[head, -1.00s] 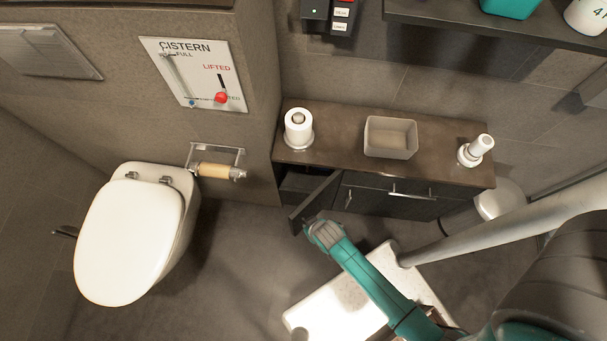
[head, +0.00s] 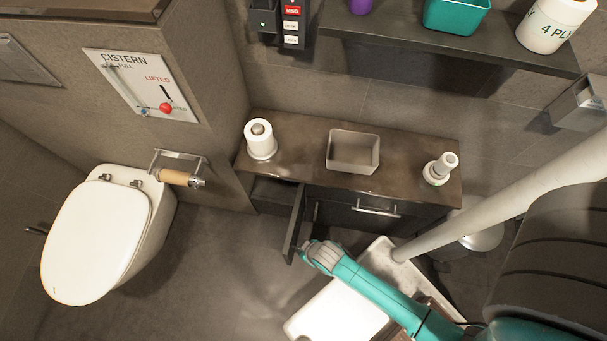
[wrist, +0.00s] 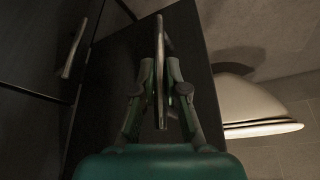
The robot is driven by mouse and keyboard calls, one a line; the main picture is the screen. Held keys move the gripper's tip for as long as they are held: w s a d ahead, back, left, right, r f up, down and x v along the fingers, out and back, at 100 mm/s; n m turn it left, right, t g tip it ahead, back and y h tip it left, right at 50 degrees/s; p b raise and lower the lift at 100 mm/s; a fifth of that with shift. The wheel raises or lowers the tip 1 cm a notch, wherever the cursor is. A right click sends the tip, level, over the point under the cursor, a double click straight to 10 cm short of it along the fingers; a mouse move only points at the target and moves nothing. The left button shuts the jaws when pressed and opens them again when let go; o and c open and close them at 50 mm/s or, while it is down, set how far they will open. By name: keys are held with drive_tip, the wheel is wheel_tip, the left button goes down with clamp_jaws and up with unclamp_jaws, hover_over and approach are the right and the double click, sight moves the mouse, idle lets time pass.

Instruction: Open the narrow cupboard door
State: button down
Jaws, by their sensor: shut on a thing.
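The narrow cupboard door (head: 294,225) is a dark panel under the left part of the counter. It stands swung out wide from the cabinet front, with the dark opening (head: 273,194) showing to its left. My gripper (head: 303,252) is at the door's outer end in the head view, where its fingertips are hard to make out. In the wrist view, my gripper (wrist: 160,85) has its two fingers closed on the narrow door's handle (wrist: 161,45), a thin upright bar in front of the dark door panel (wrist: 205,75).
A wider front with a bar handle (head: 376,209) is right of the opening; its handle shows in the wrist view (wrist: 73,48). The counter (head: 300,165) holds a paper roll (head: 260,140), a box (head: 353,152) and a white item (head: 440,168). The toilet (head: 95,240) stands left, with clear floor between.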

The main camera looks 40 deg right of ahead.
drive_tip(key=shift+d, duration=0.1)
idle(0.3)
drive_tip(key=c, duration=1.2)
unclamp_jaws()
drive_tip(key=v, duration=1.2)
